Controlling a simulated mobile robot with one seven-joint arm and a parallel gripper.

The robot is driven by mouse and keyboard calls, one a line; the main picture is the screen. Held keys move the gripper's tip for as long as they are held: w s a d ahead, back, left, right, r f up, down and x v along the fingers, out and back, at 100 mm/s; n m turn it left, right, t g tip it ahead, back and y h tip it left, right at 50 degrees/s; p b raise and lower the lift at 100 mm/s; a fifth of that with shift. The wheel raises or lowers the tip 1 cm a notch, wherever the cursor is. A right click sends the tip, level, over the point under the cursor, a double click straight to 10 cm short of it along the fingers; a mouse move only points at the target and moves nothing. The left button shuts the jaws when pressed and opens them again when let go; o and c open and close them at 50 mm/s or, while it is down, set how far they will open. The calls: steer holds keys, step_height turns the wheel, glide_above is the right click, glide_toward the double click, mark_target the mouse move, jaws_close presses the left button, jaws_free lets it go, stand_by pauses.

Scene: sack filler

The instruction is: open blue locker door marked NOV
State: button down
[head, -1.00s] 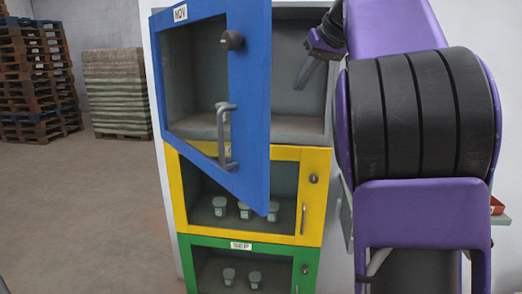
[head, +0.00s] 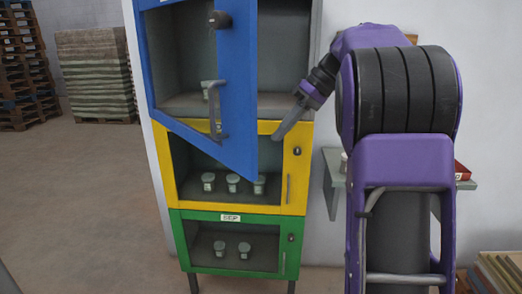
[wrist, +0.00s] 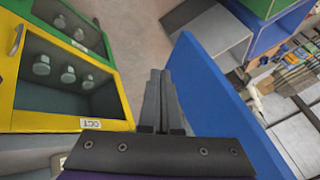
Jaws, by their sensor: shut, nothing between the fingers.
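The blue locker door (head: 237,105) stands open in the head view, swung out on its left side from the top compartment (head: 283,55). Its NOV label is out of frame now. It carries a grey bar handle (head: 214,108) and a dark round knob (head: 219,19). My gripper (head: 279,134) is shut and empty, just right of the door's free edge near its lower corner, in front of the locker. In the wrist view my gripper (wrist: 156,75) points between the yellow locker and the blue door (wrist: 215,105), close to the door; contact cannot be told.
Below are a yellow locker door (head: 295,170), marked OCT in the wrist view, and a green one (head: 285,255), both shut with jars behind their panes. A wall shelf (head: 333,170) is at right. Stacked pallets (head: 22,70) stand far left; floor between is clear.

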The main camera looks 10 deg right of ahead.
steer(key=s+a+f, duration=0.1)
steer(key=a+f, duration=0.1)
steer(key=a, duration=0.3)
steer(key=shift+s+a+f+b, duration=0.2)
steer(key=shift+s+f+b, duration=0.05)
steer(key=shift+s+b, duration=0.1)
